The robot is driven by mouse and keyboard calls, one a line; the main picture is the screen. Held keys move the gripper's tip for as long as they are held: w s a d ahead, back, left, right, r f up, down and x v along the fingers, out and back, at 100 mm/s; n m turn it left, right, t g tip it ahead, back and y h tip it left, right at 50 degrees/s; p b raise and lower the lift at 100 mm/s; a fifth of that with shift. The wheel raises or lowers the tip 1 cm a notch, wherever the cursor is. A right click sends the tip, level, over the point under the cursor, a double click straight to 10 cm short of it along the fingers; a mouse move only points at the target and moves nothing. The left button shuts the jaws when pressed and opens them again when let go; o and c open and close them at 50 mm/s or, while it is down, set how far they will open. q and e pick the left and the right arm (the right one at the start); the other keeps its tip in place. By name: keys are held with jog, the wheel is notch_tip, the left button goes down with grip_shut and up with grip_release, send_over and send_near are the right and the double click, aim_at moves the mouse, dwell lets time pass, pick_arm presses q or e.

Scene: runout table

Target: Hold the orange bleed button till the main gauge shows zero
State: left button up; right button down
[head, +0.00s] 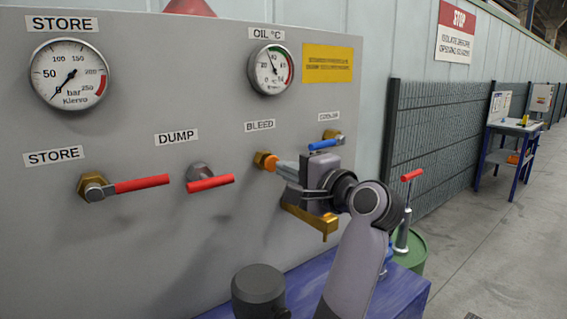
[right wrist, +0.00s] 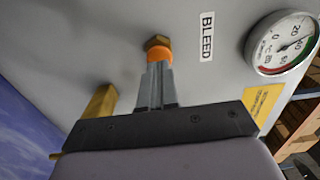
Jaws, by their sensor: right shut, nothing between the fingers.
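The orange bleed button (head: 261,159) sits in a brass fitting on the grey panel below the BLEED label. It also shows in the right wrist view (right wrist: 159,56). My right gripper (head: 277,166) is shut with nothing between its fingers. Its fingertips (right wrist: 157,68) are end-on at the button's face and appear to touch it; how far the button is pressed is hard to tell. The main gauge, marked STORE (head: 69,74), is at the upper left of the panel. Its needle points down-left, at or close to the 0 mark. My left gripper is not in view.
Red-handled STORE (head: 140,184) and DUMP (head: 211,183) valves are left of the button. The OIL gauge (head: 271,69) is above. A green drum (head: 415,252) stands right.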

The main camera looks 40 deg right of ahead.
aim_at(273, 160)
jog(key=shift+w+d, duration=0.1)
jog(key=shift+w, duration=0.75)
jog(key=shift+w+d+r+p, duration=0.1)
jog(key=shift+w+r+p, duration=0.25)
jog(key=shift+w+p, duration=0.3)
jog(key=shift+w+r, duration=0.1)
dwell(0.3)
